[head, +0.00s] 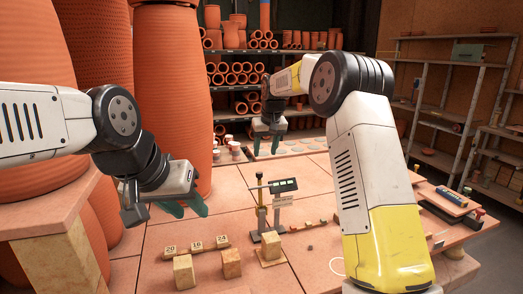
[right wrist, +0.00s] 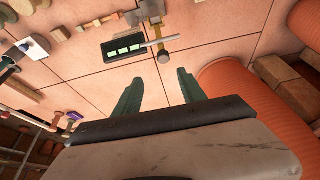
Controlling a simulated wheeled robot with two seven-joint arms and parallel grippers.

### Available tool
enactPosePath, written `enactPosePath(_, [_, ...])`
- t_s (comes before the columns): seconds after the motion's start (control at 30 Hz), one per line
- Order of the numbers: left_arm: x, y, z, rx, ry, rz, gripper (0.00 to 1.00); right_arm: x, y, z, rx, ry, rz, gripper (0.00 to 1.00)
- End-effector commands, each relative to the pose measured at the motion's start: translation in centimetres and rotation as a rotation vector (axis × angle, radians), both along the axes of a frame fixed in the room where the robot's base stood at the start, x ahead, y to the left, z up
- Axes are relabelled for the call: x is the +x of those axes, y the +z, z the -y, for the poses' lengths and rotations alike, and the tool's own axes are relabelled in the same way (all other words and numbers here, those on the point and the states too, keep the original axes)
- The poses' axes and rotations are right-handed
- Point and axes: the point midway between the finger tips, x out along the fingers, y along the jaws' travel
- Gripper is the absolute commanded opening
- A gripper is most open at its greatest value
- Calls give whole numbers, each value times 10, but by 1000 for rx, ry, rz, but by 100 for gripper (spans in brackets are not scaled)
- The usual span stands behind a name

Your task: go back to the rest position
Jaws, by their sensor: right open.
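My left gripper (head: 186,206) hangs at the left in the head view, its two green fingers apart with nothing between them. It is above the tiled worktop (head: 225,212), in front of a tall terracotta jar (head: 172,95). My right gripper (head: 267,145) is farther back near the middle, above the far part of the worktop, pointing down. In the right wrist view its green fingers (right wrist: 158,92) are spread and empty over bare tiles. My right arm covers part of the worktop's right side.
A device with a dark display (head: 284,186) stands mid-table, beside a wooden block (head: 271,246). Two more blocks (head: 184,271) stand in front of a numbered strip (head: 196,247). Shelves of terracotta pipes (head: 238,73) are behind; a metal rack (head: 450,100) is at right.

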Motion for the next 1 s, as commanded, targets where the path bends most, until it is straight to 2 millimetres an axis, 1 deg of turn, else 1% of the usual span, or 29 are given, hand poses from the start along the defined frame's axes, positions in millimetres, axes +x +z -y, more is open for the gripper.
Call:
enactPosePath(0.03, [0, 0, 0, 0, 0, 0, 36, -16, 20, 12, 9, -11, 11, 48])
enactPosePath(0.07, [0, 0, 0, 0, 0, 0, 36, -26, 29, 18, 15, -17, 15, 48])
enactPosePath(0.1, [0, 0, 0, 0, 0, 0, 36, -42, 42, 27, 22, -25, 21, 48])
enactPosePath(0.17, [0, 0, 0, 0, 0, 0, 36, -66, 59, 40, 34, -37, 31, 48])
enactPosePath(0.2, [0, 0, 0, 0, 0, 0, 36, -83, 68, 49, 42, -47, 36, 48])
enactPosePath(0.27, [0, 0, 0, 0, 0, 0, 36, -110, 80, 60, 54, -60, 44, 48])
enactPosePath(0.3, [0, 0, 0, 0, 0, 0, 36, -128, 88, 68, 61, -68, 50, 48])
enactPosePath(0.37, [0, 0, 0, 0, 0, 0, 36, -156, 96, 78, 72, -82, 61, 48])
enactPosePath(0.4, [0, 0, 0, 0, 0, 0, 36, -175, 100, 85, 80, -90, 66, 48])
enactPosePath(0.43, [0, 0, 0, 0, 0, 0, 36, -189, 102, 90, 85, -97, 70, 48])
enactPosePath(0.53, [0, 0, 0, 0, 0, 0, 36, -238, 106, 104, 105, -119, 87, 48])
enactPosePath(0.63, [0, 0, 0, 0, 0, 0, 36, -287, 102, 115, 124, -143, 103, 48])
enactPosePath(0.67, [0, 0, 0, 0, 0, 0, 36, -301, 99, 118, 130, -150, 106, 48])
enactPosePath(0.7, [0, 0, 0, 0, 0, 0, 36, -320, 95, 121, 137, -158, 114, 48])
enactPosePath(0.8, [0, 0, 0, 0, 0, 0, 36, -361, 81, 127, 153, -179, 128, 48])
enactPosePath(0.9, [0, 0, 0, 0, 0, 0, 36, -393, 66, 130, 167, -196, 138, 48])
enactPosePath(1.0, [0, 0, 0, 0, 0, 0, 36, -412, 54, 131, 176, -205, 145, 48])
